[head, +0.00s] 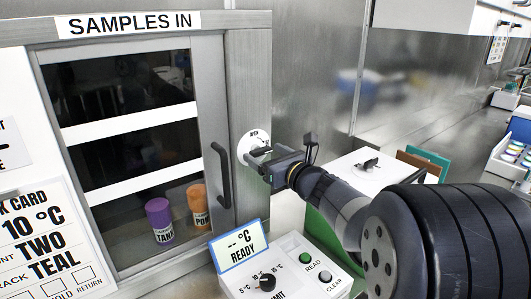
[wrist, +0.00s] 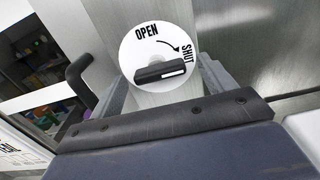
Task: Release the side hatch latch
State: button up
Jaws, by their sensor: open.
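The hatch latch is a round white plate (head: 253,138) on the grey frame right of the cabinet door. Its plate also shows in the wrist view (wrist: 142,50), with OPEN at the top and SHUT at the right. A black latch lever (wrist: 155,75) lies nearly level across it, its white-marked end toward SHUT. My gripper (head: 259,159) is at the latch, and its fingers partly hide the lever in the head view. In the wrist view my gripper (wrist: 164,72) is open, one finger on each side of the lever, apart from it. I cannot tell the depth gap.
The glazed door (head: 130,130) with a dark vertical handle (head: 222,175) is closed, left of the latch. Purple (head: 159,220) and orange (head: 197,207) containers stand behind the glass. A control panel (head: 283,275) with a READY display (head: 240,246) sits below my arm.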

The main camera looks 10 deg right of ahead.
jog(key=shift+w+a, duration=0.2)
jog(key=shift+w, duration=0.2)
jog(key=c, duration=1)
